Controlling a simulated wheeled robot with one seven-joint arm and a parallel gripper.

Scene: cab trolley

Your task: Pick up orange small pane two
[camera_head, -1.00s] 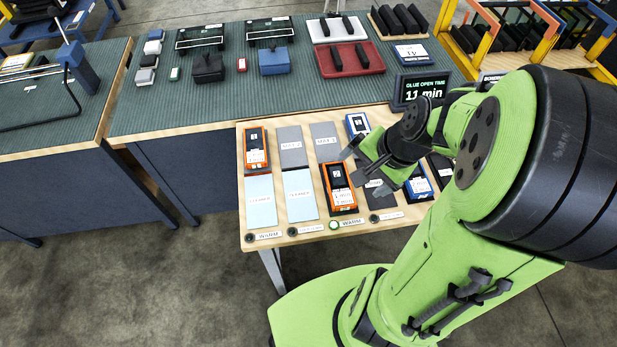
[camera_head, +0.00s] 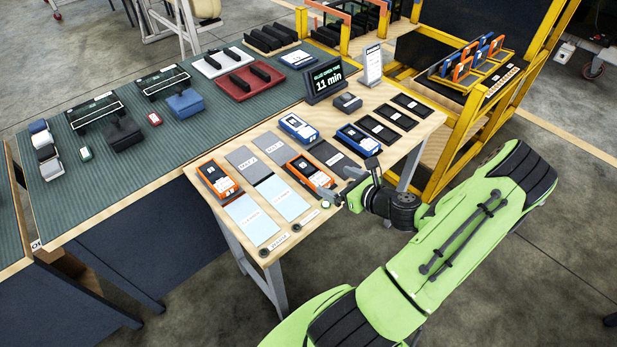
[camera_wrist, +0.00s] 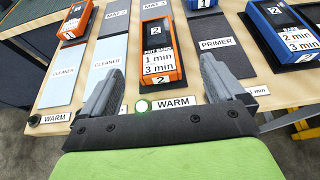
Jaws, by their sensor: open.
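Small orange and blue pieces stand in a rack (camera_head: 480,62) at the far right; one orange piece (camera_head: 462,68) shows at its left. Their numbers are too small to read, so I cannot tell which is pane two. My gripper (camera_head: 348,190) is open and empty at the table's front edge. In the wrist view its two fingers (camera_wrist: 160,70) are spread, with an orange box (camera_wrist: 161,52) marked 2 and "1 min 3 min" beyond them. That box (camera_head: 309,172) lies flat on the table in the head view.
Another orange box (camera_head: 219,180) and blue boxes (camera_head: 357,139) lie on the wooden table (camera_head: 410,142). A glue timer (camera_head: 325,81) stands at the back. Yellow frame posts (camera_head: 510,95) surround the rack. Open floor (camera_head: 560,215) lies to the right.

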